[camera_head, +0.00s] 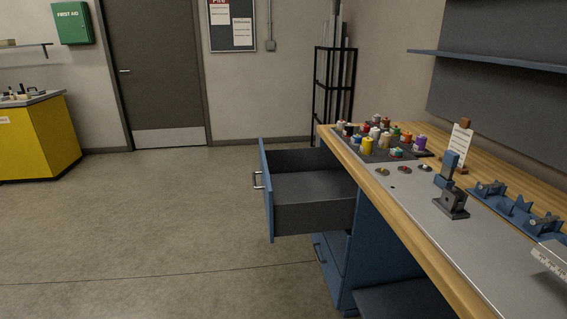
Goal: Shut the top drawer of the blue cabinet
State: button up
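The blue cabinet (376,245) stands under the wooden workbench at the right. Its top drawer (318,205) is pulled well out to the left, so its dark grey inside shows and looks empty. The drawer's blue front panel (266,188) faces left and carries a metal bar handle (257,180). A lower drawer (328,260) with its own handle sits below and looks shut, or nearly so. My gripper is not in view.
The bench top (399,206) holds several coloured capped pieces (368,146), a small dark clamp-like device (451,200) and a blue rack (515,208). The floor (150,230) left of the open drawer is clear. A yellow cabinet (40,140) stands far left, and a black rack (333,85) stands behind.

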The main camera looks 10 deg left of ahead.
aim_at(306, 190)
jog(key=u, duration=0.6)
jog(key=i+j+z, duration=0.1)
jog(key=i+j, duration=0.5)
jog(key=i+j+z, duration=0.15)
jog(key=i+j, duration=0.15)
jog(key=i+j+z, duration=0.1)
jog(key=i+j, duration=0.2)
jog(key=i+j+z, duration=0.1)
jog(key=i+j, duration=0.15)
jog(key=j, duration=0.25)
jog(key=i+j, duration=0.25)
jog(key=j, duration=0.15)
jog(key=i+j+z, duration=0.15)
jog(key=i+j, duration=0.15)
jog(key=i+j+z, duration=0.1)
jog(key=j, duration=0.45)
jog(key=i, duration=0.1)
